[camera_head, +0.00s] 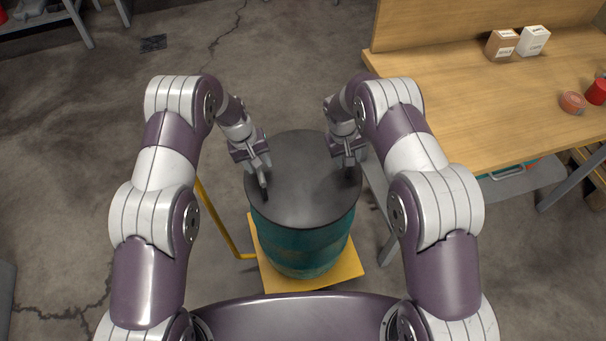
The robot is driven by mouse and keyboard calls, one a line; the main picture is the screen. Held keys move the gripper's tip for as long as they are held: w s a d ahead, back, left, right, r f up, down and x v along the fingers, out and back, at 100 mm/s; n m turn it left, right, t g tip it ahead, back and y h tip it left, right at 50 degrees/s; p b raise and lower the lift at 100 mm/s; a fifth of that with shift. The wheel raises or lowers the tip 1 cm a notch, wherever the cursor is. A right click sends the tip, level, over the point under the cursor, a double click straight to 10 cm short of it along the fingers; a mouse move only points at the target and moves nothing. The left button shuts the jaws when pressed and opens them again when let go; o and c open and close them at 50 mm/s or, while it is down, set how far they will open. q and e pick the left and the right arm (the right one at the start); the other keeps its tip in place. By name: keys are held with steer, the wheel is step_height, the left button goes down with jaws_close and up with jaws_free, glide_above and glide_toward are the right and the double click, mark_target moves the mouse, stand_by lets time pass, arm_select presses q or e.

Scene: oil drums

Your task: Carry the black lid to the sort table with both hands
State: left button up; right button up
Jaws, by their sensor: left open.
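The black lid (304,185) lies flat on top of a teal drum (300,248) in front of me. My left gripper (263,186) points down over the left part of the lid, open. My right gripper (349,166) points down at the lid's right edge. Its fingers are too small and overlapped to tell whether they are apart. I cannot tell whether either gripper touches the lid. A wooden-topped table (470,105), possibly the sort table, stands at the right.
The drum stands on a yellow platform (345,268) with a yellow bar (218,222) at its left. Two small boxes, one brown (501,45) and one white (534,41), an orange-red roll (572,102) and a red item (597,91) are on the table. The floor at upper left is mostly clear.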

arm_select(q)
jaws_close()
arm_select(e)
jaws_close()
arm_select(q)
steer(key=shift+r, duration=0.1)
